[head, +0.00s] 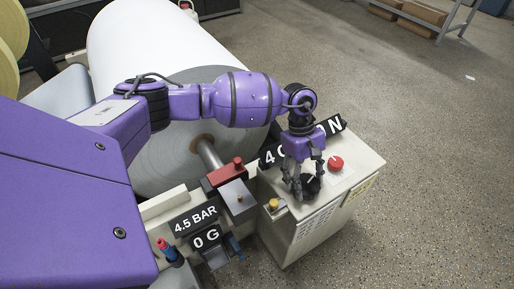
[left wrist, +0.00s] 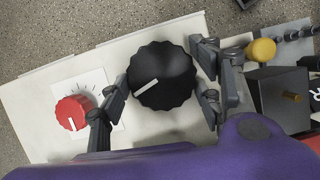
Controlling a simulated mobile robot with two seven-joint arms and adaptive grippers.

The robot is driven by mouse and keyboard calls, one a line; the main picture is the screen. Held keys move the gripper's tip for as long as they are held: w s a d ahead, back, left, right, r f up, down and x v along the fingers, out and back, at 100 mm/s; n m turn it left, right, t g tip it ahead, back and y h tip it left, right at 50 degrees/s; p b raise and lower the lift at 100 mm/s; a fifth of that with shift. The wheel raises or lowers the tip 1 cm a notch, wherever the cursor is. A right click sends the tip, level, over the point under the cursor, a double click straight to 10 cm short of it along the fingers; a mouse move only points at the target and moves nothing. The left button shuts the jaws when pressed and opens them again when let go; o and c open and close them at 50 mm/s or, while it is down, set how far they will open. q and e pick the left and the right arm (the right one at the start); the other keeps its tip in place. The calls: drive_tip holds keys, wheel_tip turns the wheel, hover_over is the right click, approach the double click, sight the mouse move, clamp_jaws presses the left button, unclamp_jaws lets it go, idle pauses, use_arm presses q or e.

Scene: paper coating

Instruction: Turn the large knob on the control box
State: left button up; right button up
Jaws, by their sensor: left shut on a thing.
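The control box (head: 300,233) is a pale box beside the large white roll. Its large black knob (head: 312,184) is on the top face, partly hidden by my left gripper (head: 303,188). In the left wrist view the black knob (left wrist: 165,70) has a scalloped rim and a white pointer line slanting down to the left. My left gripper (left wrist: 160,86) has one finger on the knob's left side and two on its right, shut around the rim. My right gripper is in neither view.
A smaller red knob (head: 336,163) with a dial scale sits close to the black one; a yellow button (head: 273,204) is on the other side. The white roll (head: 145,45) stands behind. Open floor lies to the right.

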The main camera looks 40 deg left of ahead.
use_arm(q)
drive_tip(key=shift+w, duration=0.15)
drive_tip(key=o, duration=1.1)
drive_tip(key=shift+o, duration=0.2)
drive_tip(key=shift+r, duration=0.1)
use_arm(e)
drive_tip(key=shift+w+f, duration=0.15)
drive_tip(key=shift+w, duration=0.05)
use_arm(q)
drive_tip(key=v, duration=1.2)
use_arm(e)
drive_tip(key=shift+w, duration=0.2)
